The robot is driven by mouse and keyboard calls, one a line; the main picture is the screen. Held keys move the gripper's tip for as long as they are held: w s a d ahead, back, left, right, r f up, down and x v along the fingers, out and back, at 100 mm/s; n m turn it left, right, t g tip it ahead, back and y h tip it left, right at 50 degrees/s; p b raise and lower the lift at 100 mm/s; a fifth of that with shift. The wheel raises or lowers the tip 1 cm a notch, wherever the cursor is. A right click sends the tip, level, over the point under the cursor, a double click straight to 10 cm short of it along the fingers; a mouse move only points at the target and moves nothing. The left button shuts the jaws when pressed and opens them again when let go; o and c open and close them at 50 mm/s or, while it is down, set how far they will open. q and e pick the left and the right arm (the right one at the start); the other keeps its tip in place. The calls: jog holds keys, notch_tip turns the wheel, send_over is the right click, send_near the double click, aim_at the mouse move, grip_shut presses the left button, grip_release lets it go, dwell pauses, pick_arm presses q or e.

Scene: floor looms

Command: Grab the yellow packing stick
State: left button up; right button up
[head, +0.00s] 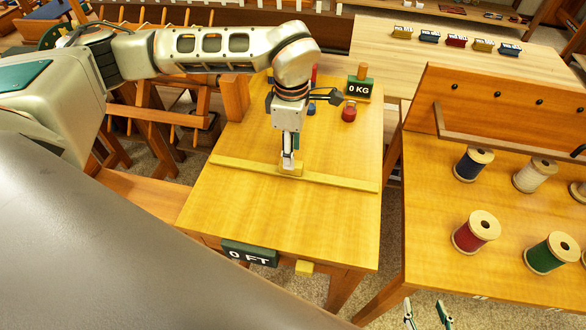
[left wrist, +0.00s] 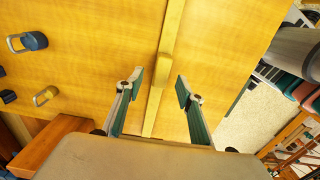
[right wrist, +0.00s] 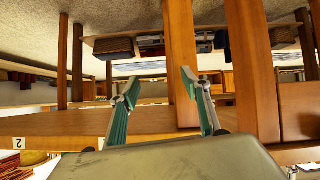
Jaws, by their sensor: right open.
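The yellow packing stick (head: 335,180) is a long thin bar with a small block at its middle, lying across the wooden table (head: 240,210) in the head view. My left gripper (head: 289,163) points down over its middle block. In the left wrist view the stick (left wrist: 158,90) runs between the two open fingers of that gripper (left wrist: 160,85), with a gap on each side. My right gripper (head: 428,316) is open at the bottom edge of the head view, away from the stick. The right wrist view shows nothing between its fingers (right wrist: 158,84).
A "0 KG" block (head: 359,88), a red weight (head: 349,112) and other small weights stand at the table's back. A "0 FT" sign (head: 250,254) hangs at its front edge. A second table with several thread spools (head: 476,232) stands to the right.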

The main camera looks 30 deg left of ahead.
aim_at(298, 173)
pick_arm(q)
jog(key=f+p, duration=0.1)
jog(key=f, duration=0.4)
jog(key=shift+s, duration=0.2)
grip_shut()
